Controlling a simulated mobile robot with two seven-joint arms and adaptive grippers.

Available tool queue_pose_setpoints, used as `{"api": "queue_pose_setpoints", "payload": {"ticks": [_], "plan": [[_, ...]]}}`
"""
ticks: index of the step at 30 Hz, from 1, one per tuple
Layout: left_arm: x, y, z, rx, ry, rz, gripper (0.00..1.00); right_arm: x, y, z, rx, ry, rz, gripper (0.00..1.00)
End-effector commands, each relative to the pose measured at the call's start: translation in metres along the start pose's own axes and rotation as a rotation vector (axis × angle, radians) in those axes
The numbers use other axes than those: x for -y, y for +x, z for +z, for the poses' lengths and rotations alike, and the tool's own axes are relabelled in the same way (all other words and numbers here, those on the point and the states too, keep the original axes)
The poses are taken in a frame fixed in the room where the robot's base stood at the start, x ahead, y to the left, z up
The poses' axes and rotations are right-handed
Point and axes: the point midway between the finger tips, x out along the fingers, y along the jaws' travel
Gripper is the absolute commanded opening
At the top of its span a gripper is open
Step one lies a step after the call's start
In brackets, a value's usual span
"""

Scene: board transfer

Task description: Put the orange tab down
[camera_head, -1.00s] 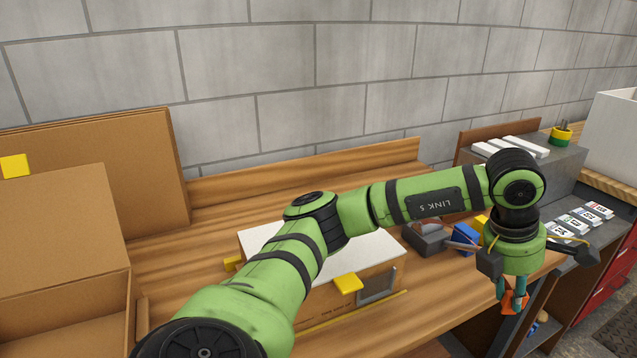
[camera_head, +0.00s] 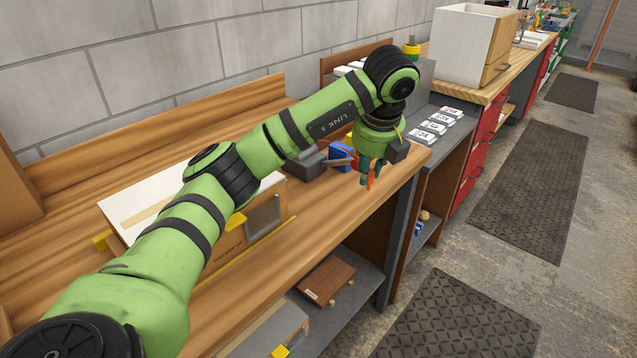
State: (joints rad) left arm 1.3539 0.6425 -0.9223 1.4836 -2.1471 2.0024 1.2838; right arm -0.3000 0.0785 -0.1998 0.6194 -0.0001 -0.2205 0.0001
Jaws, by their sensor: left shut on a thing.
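My left gripper (camera_head: 368,180) points down over the right end of the wooden workbench (camera_head: 310,235), near its front edge. It is shut on the orange tab (camera_head: 371,178), a small orange piece that shows between and below the fingertips. The fingers hide part of the tab. I cannot tell whether the tab touches the bench top. My right gripper is not in view.
Behind the gripper are a blue block (camera_head: 341,154) and a dark grey holder (camera_head: 302,164). A white-topped box (camera_head: 130,203) with yellow tabs stands under my arm. Labelled white packs (camera_head: 433,128) lie on the grey counter at right. Bare bench lies in front of the box.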

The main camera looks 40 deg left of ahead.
Motion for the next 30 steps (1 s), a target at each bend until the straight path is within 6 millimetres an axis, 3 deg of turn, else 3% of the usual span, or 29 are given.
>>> {"api": "queue_pose_setpoints", "payload": {"ticks": [3,10,16,23,30], "plan": [[-0.024,0.021,0.014,-0.002,-0.005,0.006,0.00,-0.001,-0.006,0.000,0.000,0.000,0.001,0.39],[-0.055,0.053,0.032,-0.001,-0.001,0.003,0.00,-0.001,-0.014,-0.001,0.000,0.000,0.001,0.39],[-0.062,0.067,0.035,0.000,0.004,0.001,0.00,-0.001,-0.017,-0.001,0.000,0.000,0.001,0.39],[-0.062,0.096,0.025,0.000,0.002,0.002,0.00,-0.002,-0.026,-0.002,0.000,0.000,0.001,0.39],[-0.061,0.101,0.024,0.002,0.001,-0.001,0.00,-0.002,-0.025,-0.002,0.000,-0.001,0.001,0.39]]}}
